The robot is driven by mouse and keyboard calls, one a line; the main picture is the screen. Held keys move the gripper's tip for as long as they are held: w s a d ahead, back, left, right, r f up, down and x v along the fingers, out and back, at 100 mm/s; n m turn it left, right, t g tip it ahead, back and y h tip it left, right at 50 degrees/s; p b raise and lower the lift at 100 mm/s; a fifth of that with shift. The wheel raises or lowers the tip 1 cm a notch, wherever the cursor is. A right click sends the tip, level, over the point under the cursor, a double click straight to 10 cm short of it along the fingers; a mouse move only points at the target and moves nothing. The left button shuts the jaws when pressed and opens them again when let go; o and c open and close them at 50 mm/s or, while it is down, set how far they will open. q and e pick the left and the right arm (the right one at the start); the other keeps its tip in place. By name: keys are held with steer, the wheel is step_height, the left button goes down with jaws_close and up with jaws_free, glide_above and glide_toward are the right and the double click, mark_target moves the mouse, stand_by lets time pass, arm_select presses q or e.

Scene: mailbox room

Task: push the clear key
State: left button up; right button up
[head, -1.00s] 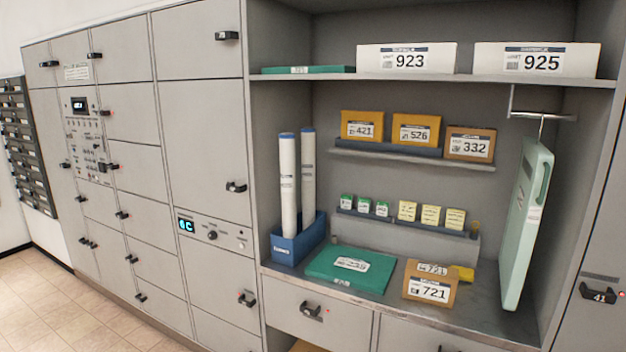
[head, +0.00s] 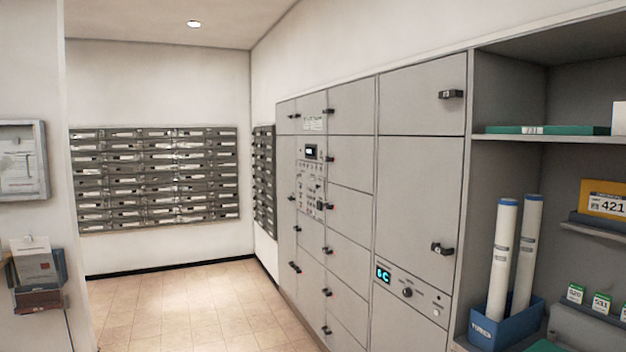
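The keys are too small to read, so I cannot tell which one is the clear key. A second panel (head: 408,291) with a lit cyan display (head: 383,273) and a dark knob sits lower and closer on the same wall. Neither of my grippers is in view.
Grey lockers (head: 422,195) with black handles line the right side. An open shelf with a blue bin (head: 506,324) of white tubes is at the far right. Mailboxes (head: 155,178) cover the back wall. The tiled floor (head: 205,305) is clear.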

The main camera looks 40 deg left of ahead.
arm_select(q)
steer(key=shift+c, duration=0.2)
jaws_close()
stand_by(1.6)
